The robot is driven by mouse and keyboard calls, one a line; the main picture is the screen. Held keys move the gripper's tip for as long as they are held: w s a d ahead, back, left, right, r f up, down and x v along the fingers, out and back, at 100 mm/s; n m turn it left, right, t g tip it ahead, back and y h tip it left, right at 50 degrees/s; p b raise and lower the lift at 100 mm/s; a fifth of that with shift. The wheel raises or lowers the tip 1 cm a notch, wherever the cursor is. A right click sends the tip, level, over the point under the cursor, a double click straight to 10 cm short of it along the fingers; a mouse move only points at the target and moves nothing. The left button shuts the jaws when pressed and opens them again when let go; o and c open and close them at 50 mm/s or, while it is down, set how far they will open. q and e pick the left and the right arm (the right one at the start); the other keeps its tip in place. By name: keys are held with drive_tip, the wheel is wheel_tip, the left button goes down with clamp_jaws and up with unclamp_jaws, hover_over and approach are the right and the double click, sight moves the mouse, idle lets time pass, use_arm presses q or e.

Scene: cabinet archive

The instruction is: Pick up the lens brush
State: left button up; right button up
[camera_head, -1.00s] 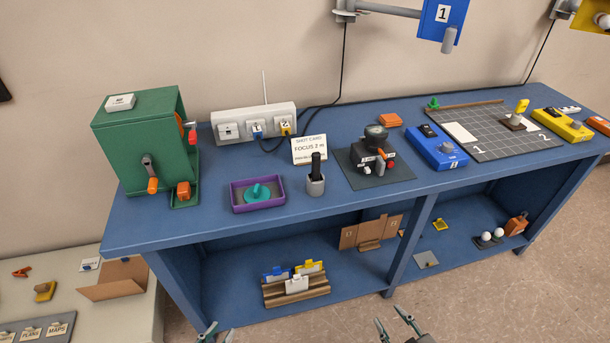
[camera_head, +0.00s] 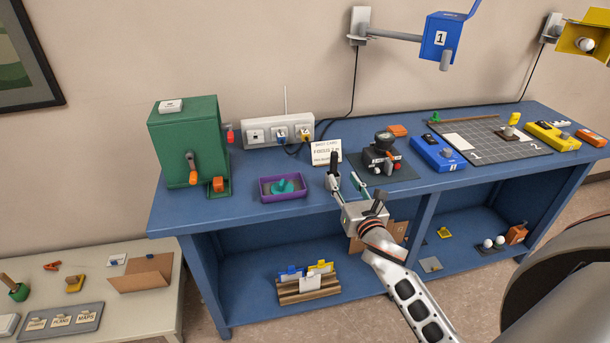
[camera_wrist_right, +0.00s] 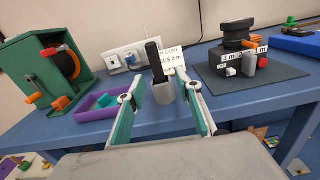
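The lens brush, seen as a black upright handle (camera_head: 334,161), stands in a small grey holder (camera_wrist_right: 163,93) on the blue bench. In the right wrist view the brush (camera_wrist_right: 153,58) rises from the holder between and beyond my fingers. My right gripper (camera_head: 347,182) is open and empty, pointing at the brush from the bench's front edge. It also shows in the right wrist view (camera_wrist_right: 160,86), with its fingers spread on either side of the holder. In the head view a finger partly hides the holder. My left gripper is not in view.
A purple tray (camera_head: 269,197) with a teal object lies left of the holder. A white card (camera_head: 327,151) stands just behind the brush. A dark mat with a black device (camera_head: 381,155) is to the right. A green box machine (camera_head: 185,135) stands farther left.

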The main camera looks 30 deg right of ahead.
sight(334, 168)
drive_tip(key=shift+w+r+n, duration=0.25)
drive_tip(key=shift+w+n, duration=0.05)
drive_tip(key=shift+w, duration=0.35)
drive_tip(key=shift+x, duration=0.95)
drive_tip(key=x, duration=0.5)
drive_tip(key=shift+w+a+f, duration=0.1)
drive_tip(key=shift+f, duration=0.2)
clamp_jaws()
